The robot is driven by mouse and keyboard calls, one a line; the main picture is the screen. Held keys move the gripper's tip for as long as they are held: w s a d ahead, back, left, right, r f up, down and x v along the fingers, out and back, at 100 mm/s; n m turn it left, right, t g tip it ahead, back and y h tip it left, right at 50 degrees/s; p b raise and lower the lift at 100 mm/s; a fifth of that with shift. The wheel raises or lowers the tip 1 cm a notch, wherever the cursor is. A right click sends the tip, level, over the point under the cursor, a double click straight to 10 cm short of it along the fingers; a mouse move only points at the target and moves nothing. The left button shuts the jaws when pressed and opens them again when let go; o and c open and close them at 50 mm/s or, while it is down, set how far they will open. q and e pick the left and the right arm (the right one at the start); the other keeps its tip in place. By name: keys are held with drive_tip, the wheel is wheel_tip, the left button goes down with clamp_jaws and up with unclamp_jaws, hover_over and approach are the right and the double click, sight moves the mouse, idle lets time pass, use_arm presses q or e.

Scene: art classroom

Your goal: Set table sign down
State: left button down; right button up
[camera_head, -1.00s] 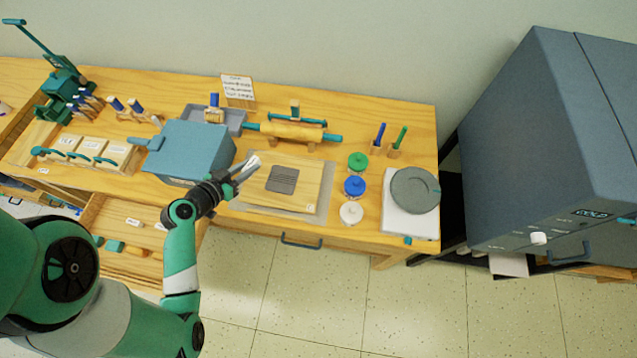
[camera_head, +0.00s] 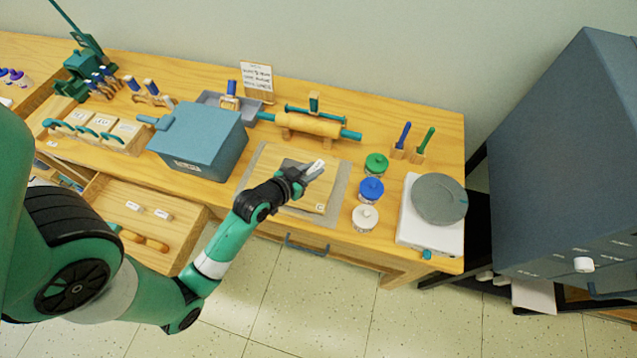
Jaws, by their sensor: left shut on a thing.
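My left gripper (camera_head: 299,178) is shut on a small whitish sign (camera_head: 316,168), which sticks out tilted from the fingertips. I cannot tell from this view how high the sign is above the board. My right gripper is not in view.
A blue-grey box (camera_head: 205,140) stands left of the board. Green, blue and white jars (camera_head: 371,190) and a scale with a round grey plate (camera_head: 438,198) are to the right. A rolling pin (camera_head: 308,124) and an upright text card (camera_head: 257,80) stand behind. A drawer (camera_head: 150,215) is open.

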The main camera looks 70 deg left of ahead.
sight(319, 186)
use_arm(q)
drive_tip(key=shift+w+d+f, duration=0.15)
drive_tip(key=shift+w+f, duration=0.4)
drive_tip(key=shift+f, duration=0.15)
drive_tip(key=shift+w+d+f+b, duration=0.15)
drive_tip(key=shift+f+b, duration=0.35)
drive_tip(key=shift+f, duration=0.45)
drive_tip(key=shift+w+a+f+b, duration=0.15)
drive_tip(key=shift+f+b, duration=0.35)
drive_tip(key=shift+f, duration=0.4)
drive_tip(key=shift+d+f, duration=0.1)
drive_tip(key=shift+f, duration=0.05)
drive_tip(key=c, duration=0.7)
unclamp_jaws()
drive_tip(key=shift+r, duration=0.25)
drive_tip(key=p+v, duration=0.3)
drive_tip(key=v, duration=0.9)
drive_tip(key=shift+p, duration=0.3)
